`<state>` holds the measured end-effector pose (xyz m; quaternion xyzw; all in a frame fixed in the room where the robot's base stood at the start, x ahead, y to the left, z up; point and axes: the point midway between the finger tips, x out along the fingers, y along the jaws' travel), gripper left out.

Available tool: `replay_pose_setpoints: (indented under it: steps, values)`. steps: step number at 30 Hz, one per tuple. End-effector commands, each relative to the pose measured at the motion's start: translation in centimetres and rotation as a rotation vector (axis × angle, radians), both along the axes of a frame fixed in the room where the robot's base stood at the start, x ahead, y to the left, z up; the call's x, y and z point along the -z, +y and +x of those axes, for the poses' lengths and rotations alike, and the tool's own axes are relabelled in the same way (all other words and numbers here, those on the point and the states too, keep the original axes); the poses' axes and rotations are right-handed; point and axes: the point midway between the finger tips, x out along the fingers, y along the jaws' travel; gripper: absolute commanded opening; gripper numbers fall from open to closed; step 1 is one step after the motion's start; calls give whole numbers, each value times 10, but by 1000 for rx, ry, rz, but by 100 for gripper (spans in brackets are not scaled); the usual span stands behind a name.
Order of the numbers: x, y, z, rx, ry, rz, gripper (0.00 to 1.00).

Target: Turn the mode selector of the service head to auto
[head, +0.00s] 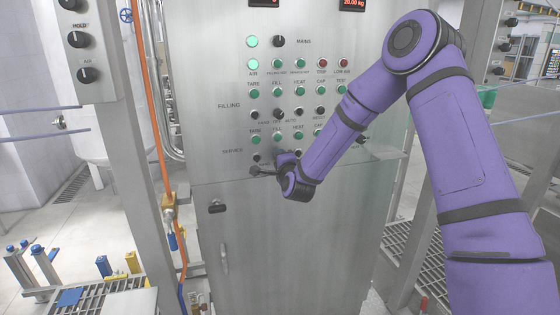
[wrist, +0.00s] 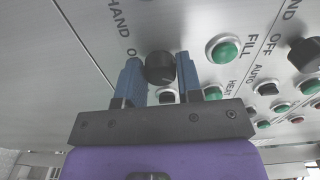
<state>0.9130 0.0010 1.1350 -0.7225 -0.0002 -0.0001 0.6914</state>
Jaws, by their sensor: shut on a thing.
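In the wrist view, the two blue fingers of my gripper (wrist: 159,63) stand on either side of a round black selector knob (wrist: 160,68) and are shut on it. Lettering reading HAND and the start of another word shows beside this knob; the rest is hidden. I cannot tell which way the knob points. In the head view, my gripper (head: 264,170) is at the lower left of the steel control panel (head: 210,85), just below the SERVICE row. My wrist and fingers hide the held knob there.
Green push buttons (wrist: 224,50) and another black selector (wrist: 304,55) sit close to the fingers. A cabinet door handle (head: 217,206) is lower down. An orange hose (head: 155,100) runs left of the panel.

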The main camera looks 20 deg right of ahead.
Motion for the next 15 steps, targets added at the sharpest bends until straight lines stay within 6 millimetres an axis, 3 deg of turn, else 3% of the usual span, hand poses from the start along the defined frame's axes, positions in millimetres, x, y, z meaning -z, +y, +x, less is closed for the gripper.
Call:
replay_pose_setpoints:
  steps: [15]
  values:
    - [1,0,-1,-1,3,221,10]
